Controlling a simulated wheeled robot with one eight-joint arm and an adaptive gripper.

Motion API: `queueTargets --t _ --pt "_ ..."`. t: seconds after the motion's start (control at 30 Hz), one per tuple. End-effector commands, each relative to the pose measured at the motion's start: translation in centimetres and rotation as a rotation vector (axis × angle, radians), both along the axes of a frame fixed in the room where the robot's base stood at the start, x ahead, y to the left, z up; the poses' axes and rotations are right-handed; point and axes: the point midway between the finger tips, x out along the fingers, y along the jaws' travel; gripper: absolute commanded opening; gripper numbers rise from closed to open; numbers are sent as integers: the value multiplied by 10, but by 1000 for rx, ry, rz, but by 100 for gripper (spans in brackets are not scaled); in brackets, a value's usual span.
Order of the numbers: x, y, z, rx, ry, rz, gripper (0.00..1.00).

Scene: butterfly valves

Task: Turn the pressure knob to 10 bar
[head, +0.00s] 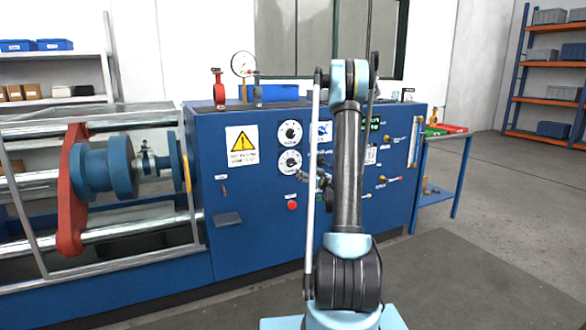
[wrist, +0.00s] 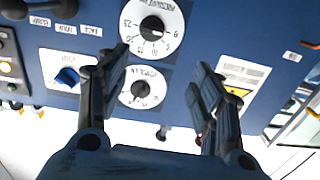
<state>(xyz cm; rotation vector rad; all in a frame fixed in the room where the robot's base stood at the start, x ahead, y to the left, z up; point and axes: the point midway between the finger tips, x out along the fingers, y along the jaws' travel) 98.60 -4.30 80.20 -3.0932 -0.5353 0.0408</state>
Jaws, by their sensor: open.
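The pressure knob (wrist: 152,29) is a black knob on a round white dial with a printed scale. It is upside down at the top of the wrist view, and the word PRESSURE is partly readable. Its exact pointer reading is too small to tell. In the head view it appears to be the lower white dial (head: 289,162) on the blue panel. My gripper (wrist: 160,62) is open and empty. Its fingers are spread on either side of the second dial, with the tips just short of the pressure dial. No contact with the knob shows. In the head view my arm partly hides the gripper (head: 323,182).
A similar second dial (wrist: 140,88) sits close to the pressure dial. A blue knob (wrist: 67,77) and a yellow warning sign (head: 243,145) flank the dials. A red button (head: 292,205) is below. A gauge (head: 243,64) stands on top of the cabinet.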

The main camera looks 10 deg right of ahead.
Motion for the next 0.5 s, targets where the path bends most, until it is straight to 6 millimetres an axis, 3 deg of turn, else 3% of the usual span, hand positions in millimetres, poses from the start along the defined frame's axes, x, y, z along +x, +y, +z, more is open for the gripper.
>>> queueTargets --t 0.2,0.37,0.5 --pt "9 -11 -10 3 -24 -29 60" --pt "22 -7 -11 2 -26 -28 60" --pt "43 0 -11 2 -25 -28 60"
